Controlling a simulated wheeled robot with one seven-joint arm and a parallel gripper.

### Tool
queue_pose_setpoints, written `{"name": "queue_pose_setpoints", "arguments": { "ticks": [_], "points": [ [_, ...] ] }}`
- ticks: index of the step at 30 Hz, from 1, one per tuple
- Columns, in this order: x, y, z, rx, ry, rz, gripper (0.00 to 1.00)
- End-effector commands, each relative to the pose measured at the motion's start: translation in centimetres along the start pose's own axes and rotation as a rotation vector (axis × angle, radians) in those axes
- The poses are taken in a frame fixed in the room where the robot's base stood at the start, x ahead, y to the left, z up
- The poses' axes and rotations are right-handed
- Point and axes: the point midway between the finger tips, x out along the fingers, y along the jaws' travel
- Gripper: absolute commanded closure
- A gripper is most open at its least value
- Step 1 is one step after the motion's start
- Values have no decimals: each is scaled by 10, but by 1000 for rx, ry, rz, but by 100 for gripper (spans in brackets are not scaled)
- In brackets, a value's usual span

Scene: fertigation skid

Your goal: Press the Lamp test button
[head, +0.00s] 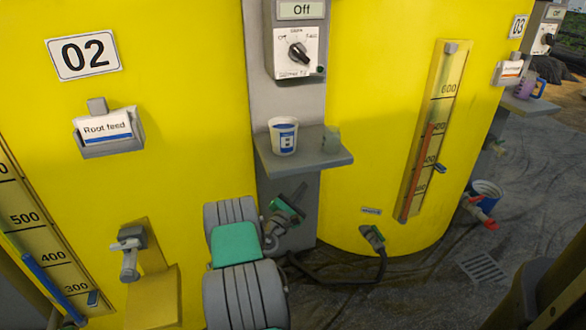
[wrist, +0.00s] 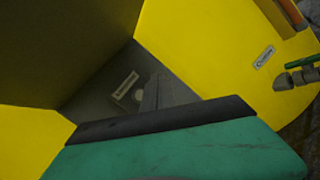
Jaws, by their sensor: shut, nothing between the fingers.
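In the head view my gripper (head: 298,192) is at the grey column, just below the small shelf. In the wrist view its narrow grey tip (wrist: 153,88) shows past the dark edge of my green hand, pointing at the grey face. It is shut and empty. On that face are a small pale label (wrist: 125,84) and, beside it, a small round pale spot (wrist: 138,96), which looks like the Lamp test button. The label's text is too small to read. The gripper tip is close beside the spot; I cannot tell whether they touch. The button cannot be made out in the head view.
The grey shelf (head: 335,160) above my gripper holds a white-blue cup (head: 283,137). A rotary switch (head: 297,52) is higher on the column. Yellow tanks (head: 180,60) flank it closely.

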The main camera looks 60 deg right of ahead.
Motion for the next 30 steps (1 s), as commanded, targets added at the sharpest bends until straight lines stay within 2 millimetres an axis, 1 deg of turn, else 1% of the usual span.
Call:
{"name": "queue_pose_setpoints", "arguments": {
  "ticks": [5, 14, 18, 23, 30],
  "points": [
    [14, 9, -12, 4, -1, 0, 100],
    [44, 30, -36, 5, -1, -1, 100],
    [54, 39, -42, 4, 0, 0, 100],
    [58, 43, -43, 2, 1, -1, 100],
    [58, 44, -43, 2, 1, 0, 100]
  ]
}}
